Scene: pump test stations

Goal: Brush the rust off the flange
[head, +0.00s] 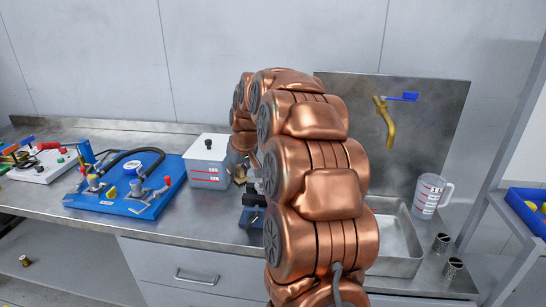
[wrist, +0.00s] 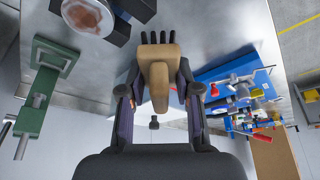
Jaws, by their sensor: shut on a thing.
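My gripper (wrist: 159,78) is shut on a brush (wrist: 158,72) with a tan wooden handle and dark bristles. The bristles point to the top of the wrist view. The flange (wrist: 88,16), a round grey metal face with a brown rust patch, is at the top left of that view, partly cut off by the edge. It sits between dark blocks. The brush is to the right of the flange and looks apart from it in the picture. In the head view my copper arm hides most of the gripper, and I cannot make out the flange there.
A blue pump board (head: 125,184) and a lidded measuring container (head: 208,162) stand left of my arm. A metal tray (head: 398,238) and a measuring jug (head: 428,196) are at right. A green metal fixture (wrist: 39,87) stands at left in the wrist view.

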